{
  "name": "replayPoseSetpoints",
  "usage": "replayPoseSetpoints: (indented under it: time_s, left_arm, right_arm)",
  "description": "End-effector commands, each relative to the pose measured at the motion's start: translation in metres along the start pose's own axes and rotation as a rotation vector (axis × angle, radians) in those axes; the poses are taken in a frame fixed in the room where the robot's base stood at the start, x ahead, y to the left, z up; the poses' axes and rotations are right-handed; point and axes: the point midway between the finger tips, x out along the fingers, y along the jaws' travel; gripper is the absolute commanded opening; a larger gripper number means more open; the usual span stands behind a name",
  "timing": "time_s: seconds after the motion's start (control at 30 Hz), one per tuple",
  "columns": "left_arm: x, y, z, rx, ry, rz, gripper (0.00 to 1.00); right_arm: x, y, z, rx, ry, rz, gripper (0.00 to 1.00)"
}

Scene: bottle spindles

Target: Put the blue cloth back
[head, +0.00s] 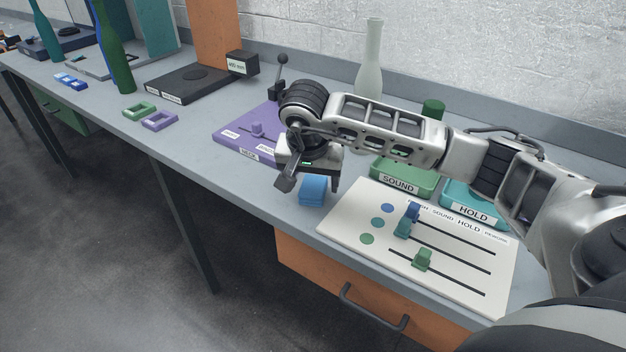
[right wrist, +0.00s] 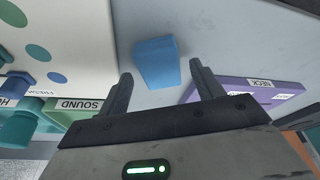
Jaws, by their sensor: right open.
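The blue cloth (head: 313,191) is a small folded block lying on the grey bench top, left of the white slider board. It also shows in the right wrist view (right wrist: 157,62), ahead of the fingertips and between their lines. My right gripper (head: 308,184) is open and empty, above and just behind the cloth in the head view. In the right wrist view its two fingers (right wrist: 160,75) stand apart, with the cloth not between them but beyond. My left gripper is not in view.
A white slider board (head: 335,228) with blue and green knobs lies right of the cloth. A pale bottle (head: 370,60) stands behind my right arm. The bench's front edge is close to the cloth.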

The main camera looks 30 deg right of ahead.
Motion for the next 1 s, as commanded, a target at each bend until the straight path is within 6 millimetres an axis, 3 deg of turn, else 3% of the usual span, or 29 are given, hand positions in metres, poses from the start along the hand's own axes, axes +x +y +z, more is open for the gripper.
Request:
replayPoseSetpoints:
  time_s: [0.3, 0.5, 0.7, 1.0]
  left_arm:
    - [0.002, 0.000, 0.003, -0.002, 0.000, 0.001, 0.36]
    - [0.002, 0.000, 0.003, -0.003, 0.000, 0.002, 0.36]
    - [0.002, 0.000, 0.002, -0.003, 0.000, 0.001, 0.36]
    - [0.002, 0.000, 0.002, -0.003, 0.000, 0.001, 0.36]
  right_arm:
    - [-0.068, -0.001, -0.001, 0.000, 0.005, -0.006, 0.66]
    - [-0.100, -0.001, -0.001, 0.001, 0.003, -0.004, 0.66]
    - [-0.113, 0.000, 0.000, 0.000, 0.002, -0.002, 0.66]
    - [-0.113, 0.000, 0.000, 0.000, 0.001, -0.001, 0.66]
